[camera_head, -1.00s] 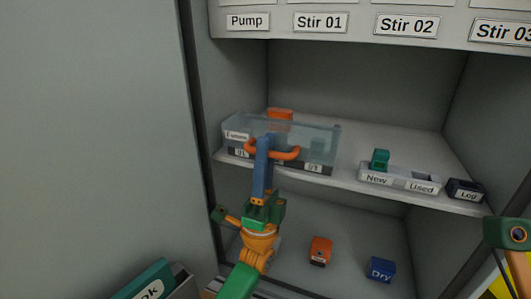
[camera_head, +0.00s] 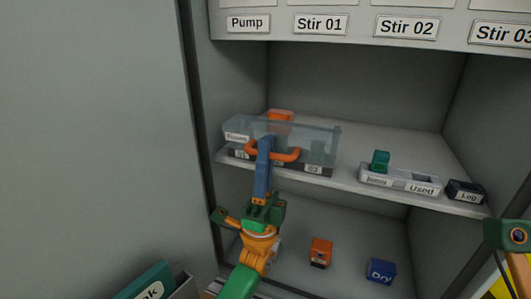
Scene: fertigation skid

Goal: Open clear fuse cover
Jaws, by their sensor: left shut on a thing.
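The clear fuse cover (camera_head: 315,143) is a see-through box-shaped lid over the fuse block (camera_head: 318,169) at the left of the cabinet shelf. An orange handle (camera_head: 288,155) runs along its front. My left gripper (camera_head: 264,148) comes up from below and is shut on the orange handle. The fingertips partly hide the handle's left half. An orange part (camera_head: 280,115) shows at the back of the cover. The right arm (camera_head: 510,234) shows at the right edge, but its gripper is out of view.
On the shelf (camera_head: 345,178) right of the cover are a grey tray (camera_head: 399,180) with a green fuse and a dark "Log" block (camera_head: 465,191). Below stand an orange block (camera_head: 321,253) and a blue "Dry" block (camera_head: 381,271). A cabinet wall panel closes off the left.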

